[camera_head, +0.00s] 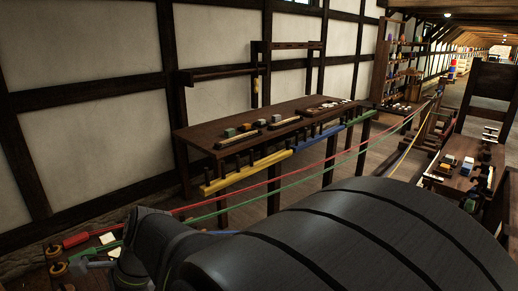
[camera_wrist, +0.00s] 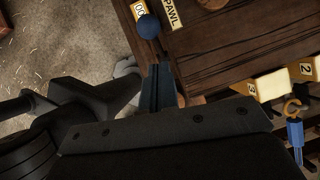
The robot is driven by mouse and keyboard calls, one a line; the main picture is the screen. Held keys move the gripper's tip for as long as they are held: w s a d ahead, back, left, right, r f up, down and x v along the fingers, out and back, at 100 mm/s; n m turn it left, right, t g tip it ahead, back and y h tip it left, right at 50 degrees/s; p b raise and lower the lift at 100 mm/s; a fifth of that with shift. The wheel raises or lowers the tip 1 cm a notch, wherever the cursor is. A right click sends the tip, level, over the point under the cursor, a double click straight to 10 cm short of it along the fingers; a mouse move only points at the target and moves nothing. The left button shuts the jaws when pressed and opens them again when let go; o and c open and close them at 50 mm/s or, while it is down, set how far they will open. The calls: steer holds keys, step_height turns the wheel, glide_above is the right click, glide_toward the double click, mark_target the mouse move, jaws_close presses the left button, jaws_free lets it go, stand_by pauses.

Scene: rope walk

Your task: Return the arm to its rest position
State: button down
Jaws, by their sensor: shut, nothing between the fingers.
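In the wrist view, my gripper (camera_wrist: 159,72) points away from the camera, its two dark blue fingers together with nothing between them. Its tips are close to the edge of a dark wooden bench (camera_wrist: 225,50). A blue ball knob (camera_wrist: 148,27) shows just beyond the tips; I cannot tell whether they touch. In the head view my dark arm fills the lower middle and right, and hides what lies behind it. The gripper's fingers cannot be made out clearly there.
A label reading PAWL (camera_wrist: 174,13) lies near the knob. Numbered pale blocks (camera_wrist: 270,86) and a brass hook (camera_wrist: 293,108) are at right. In the head view, red (camera_head: 250,188) and green (camera_head: 285,183) ropes run past a long wooden table (camera_head: 215,130).

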step_height(320, 180, up, 12)
steer(key=d, duration=0.2)
steer(key=w+d+f+x, duration=0.1)
steer(key=x, duration=1)
steer(key=w+d+f+g+y, duration=0.1)
steer(key=w+d+g+y, duration=0.2)
steer(key=w+d, duration=0.7)
steer(key=shift+w+d+f+g+y, duration=0.2)
steer(key=shift+d+f+g+y, duration=0.25)
steer(key=shift+d, duration=0.55)
steer(key=shift+r, duration=0.1)
